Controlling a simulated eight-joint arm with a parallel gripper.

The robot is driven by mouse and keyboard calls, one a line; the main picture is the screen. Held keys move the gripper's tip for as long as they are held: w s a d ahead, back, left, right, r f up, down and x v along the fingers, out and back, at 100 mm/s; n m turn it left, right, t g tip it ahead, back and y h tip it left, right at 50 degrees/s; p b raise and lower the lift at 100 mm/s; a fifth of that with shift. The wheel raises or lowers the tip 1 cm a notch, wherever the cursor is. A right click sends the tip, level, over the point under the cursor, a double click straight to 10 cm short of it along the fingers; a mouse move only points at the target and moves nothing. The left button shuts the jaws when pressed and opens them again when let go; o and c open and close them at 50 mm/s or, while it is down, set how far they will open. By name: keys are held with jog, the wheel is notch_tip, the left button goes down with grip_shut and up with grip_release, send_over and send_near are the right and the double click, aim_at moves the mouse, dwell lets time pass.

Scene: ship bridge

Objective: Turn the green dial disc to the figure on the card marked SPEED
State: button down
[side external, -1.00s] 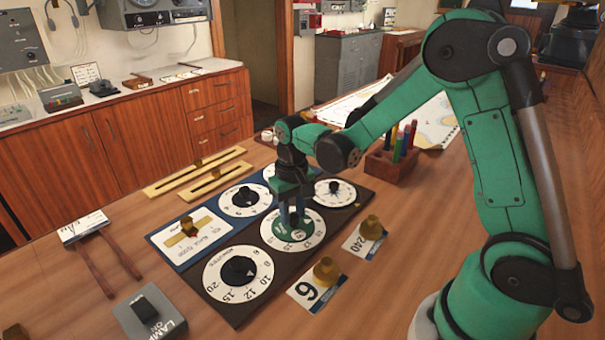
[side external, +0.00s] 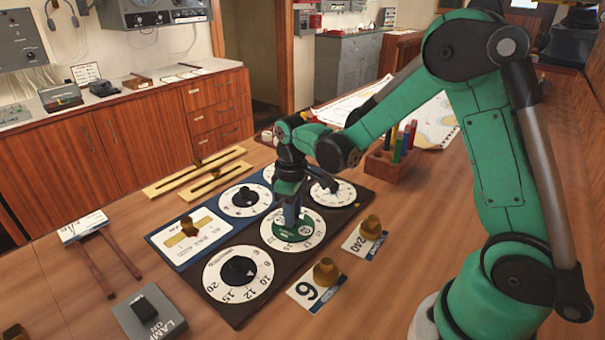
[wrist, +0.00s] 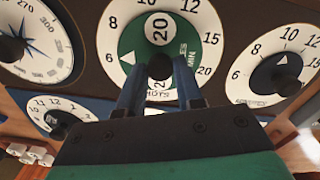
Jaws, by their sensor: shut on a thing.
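The green dial disc (side external: 281,231) sits inside a white number ring on the dark panel. In the wrist view the disc (wrist: 133,42) carries a white round patch reading 20, lying between the ring's 10 and 12. My gripper (wrist: 160,72) is shut on the disc's black centre knob (wrist: 160,65), one blue finger on each side. In the side view my gripper (side external: 291,218) points down at the disc and hides the knob. Two white cards lie right of the panel: one reads 240 (side external: 353,246), the other shows a 6 or 9 (side external: 308,293). Their headings are too small to read.
Brass weights (side external: 326,271) stand on the cards. A pencil block (side external: 385,166) stands behind right. A lamp switch box (side external: 150,316) is at front left.

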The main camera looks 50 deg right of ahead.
aim_at(298, 237)
dwell(0.3)
jog(key=c, duration=0.6)
grip_release()
jog(key=shift+o, duration=0.2)
jog(key=shift+r, duration=2.8)
jog(key=s+a+r+m+t, duration=0.3)
jog(key=s+a+r+t, duration=0.1)
jog(key=s+t, duration=0.3)
jog(key=shift+s+r+m, duration=0.4)
jog(key=shift+r, duration=0.3)
